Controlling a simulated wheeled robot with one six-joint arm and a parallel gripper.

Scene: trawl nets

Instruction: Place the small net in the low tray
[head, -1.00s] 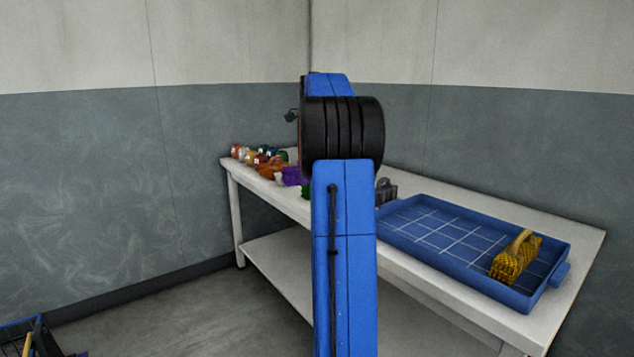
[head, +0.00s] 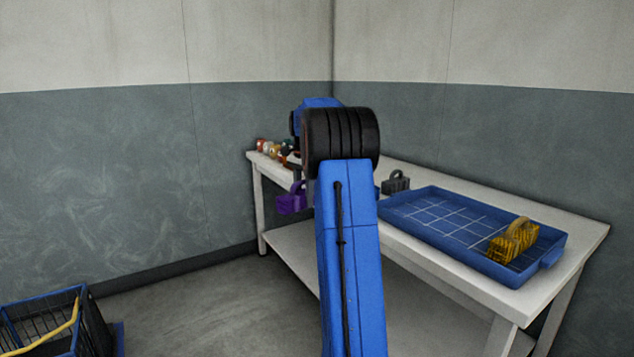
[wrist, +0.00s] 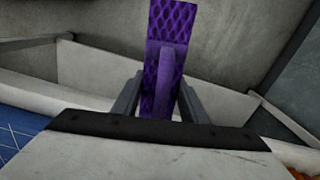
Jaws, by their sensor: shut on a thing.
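In the head view my arm hides the gripper. The low blue tray (head: 398,222) with a white grid lies on the table to the right of my arm; its corner also shows in the wrist view (wrist: 18,132). A yellow net (head: 513,243) sits in its right part.
A dark grey net (head: 397,182) stands on the white table (head: 572,225) behind the tray. Several small coloured things (head: 272,150) stand at its far left end, partly hidden. A blue-rimmed wire basket (head: 45,310) with a yellow handle is at lower left.

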